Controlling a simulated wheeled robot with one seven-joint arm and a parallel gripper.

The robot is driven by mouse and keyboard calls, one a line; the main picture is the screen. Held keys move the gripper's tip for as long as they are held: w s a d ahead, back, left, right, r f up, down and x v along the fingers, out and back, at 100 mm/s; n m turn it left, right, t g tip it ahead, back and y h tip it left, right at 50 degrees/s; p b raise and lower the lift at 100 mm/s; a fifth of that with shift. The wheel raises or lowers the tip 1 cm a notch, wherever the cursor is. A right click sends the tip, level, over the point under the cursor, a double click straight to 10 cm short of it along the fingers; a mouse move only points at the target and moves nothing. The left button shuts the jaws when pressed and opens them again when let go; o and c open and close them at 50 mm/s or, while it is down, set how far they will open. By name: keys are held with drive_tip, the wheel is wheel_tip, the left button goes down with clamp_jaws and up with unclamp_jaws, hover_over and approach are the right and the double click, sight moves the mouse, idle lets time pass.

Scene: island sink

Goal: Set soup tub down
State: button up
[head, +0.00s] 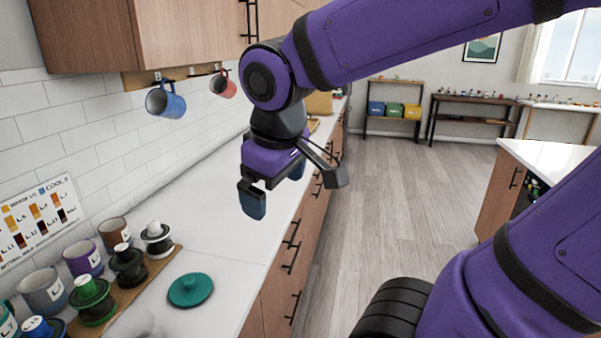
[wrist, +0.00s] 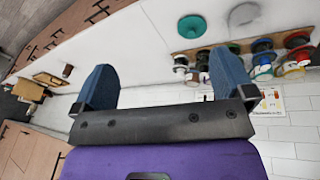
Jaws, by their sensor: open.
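My gripper (head: 275,186) is open and empty, held in the air above the counter's front edge. Its two blue fingers stand wide apart in the wrist view (wrist: 165,78), with nothing between them. A pale, see-through tub-like thing (head: 137,324) is cut off by the bottom edge of the head view; it also shows at the top of the wrist view (wrist: 243,14). I cannot tell for certain that it is the soup tub. A round teal lid (head: 190,290) lies flat on the white counter (head: 215,240), apart from my gripper; the wrist view shows it too (wrist: 192,27).
A wooden board (head: 158,266) along the wall holds several mugs and stacked lidded pieces. A blue mug (head: 165,102) and a red mug (head: 223,84) hang under the upper cabinet (head: 150,35). The counter between the teal lid and the far end is mostly clear.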

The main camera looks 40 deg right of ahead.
drive_tip(key=s+r+m, duration=0.1)
drive_tip(key=s+d+r+m+t, duration=0.1)
drive_tip(key=s+r+m+t+y, duration=0.1)
drive_tip(key=s, duration=0.1)
drive_tip(key=shift+s+d, duration=0.1)
drive_tip(key=shift+d, duration=0.2)
drive_tip(key=shift+c, duration=0.2)
